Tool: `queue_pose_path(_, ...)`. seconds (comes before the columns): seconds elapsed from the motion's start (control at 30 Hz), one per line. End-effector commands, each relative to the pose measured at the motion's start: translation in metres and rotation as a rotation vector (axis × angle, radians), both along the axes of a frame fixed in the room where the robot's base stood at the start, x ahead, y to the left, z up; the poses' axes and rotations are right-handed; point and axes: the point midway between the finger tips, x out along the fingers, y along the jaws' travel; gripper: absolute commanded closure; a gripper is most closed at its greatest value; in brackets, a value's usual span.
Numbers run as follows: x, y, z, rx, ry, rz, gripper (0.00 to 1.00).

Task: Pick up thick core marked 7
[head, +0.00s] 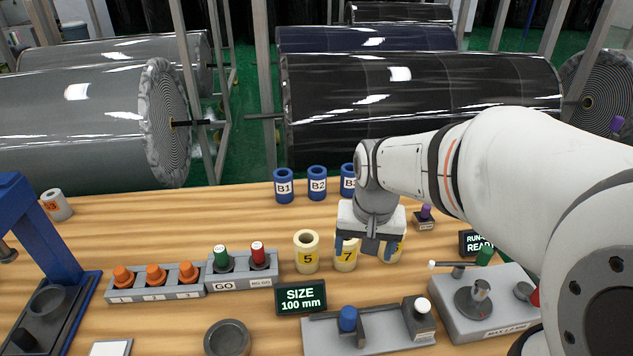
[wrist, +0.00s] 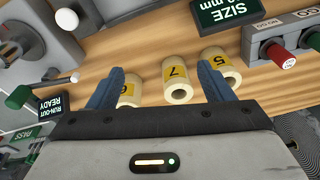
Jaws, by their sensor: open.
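The thick core marked 7 (head: 346,262) is a cream tube with a yellow label, standing on the wooden bench; my gripper hides its top in the head view. In the wrist view the 7 core (wrist: 176,74) shows between the two blue fingers. My gripper (head: 364,247) is open and empty, pointing down, in front of or above the cores; the exact gap is unclear. The core marked 5 (head: 307,252) stands to its left in the head view. Another cream core (head: 398,248) stands to the right, partly hidden behind a finger.
Blue cores B1 (head: 284,186) and B2 (head: 317,183) and a third stand behind. A SIZE 100 mm display (head: 300,298) sits in front. A GO/NO-GO block (head: 242,268) is on the left, a grey lever fixture (head: 485,305) on the right.

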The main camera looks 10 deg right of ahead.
Motion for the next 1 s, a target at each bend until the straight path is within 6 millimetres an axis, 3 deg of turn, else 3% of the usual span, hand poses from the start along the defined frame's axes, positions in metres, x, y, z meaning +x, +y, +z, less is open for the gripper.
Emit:
queue_pose_path(0.03, 0.020, 0.000, -0.001, 0.007, 0.026, -0.045, 0.22)
queue_pose_path(0.2, 0.076, 0.000, -0.021, 0.022, 0.084, -0.204, 0.21)
queue_pose_path(0.4, 0.116, 0.000, -0.047, 0.028, 0.126, -0.332, 0.21)
queue_pose_path(0.6, 0.129, 0.000, -0.063, 0.028, 0.140, -0.375, 0.21)
queue_pose_path(1.0, 0.121, 0.003, -0.112, 0.028, 0.144, -0.375, 0.21)
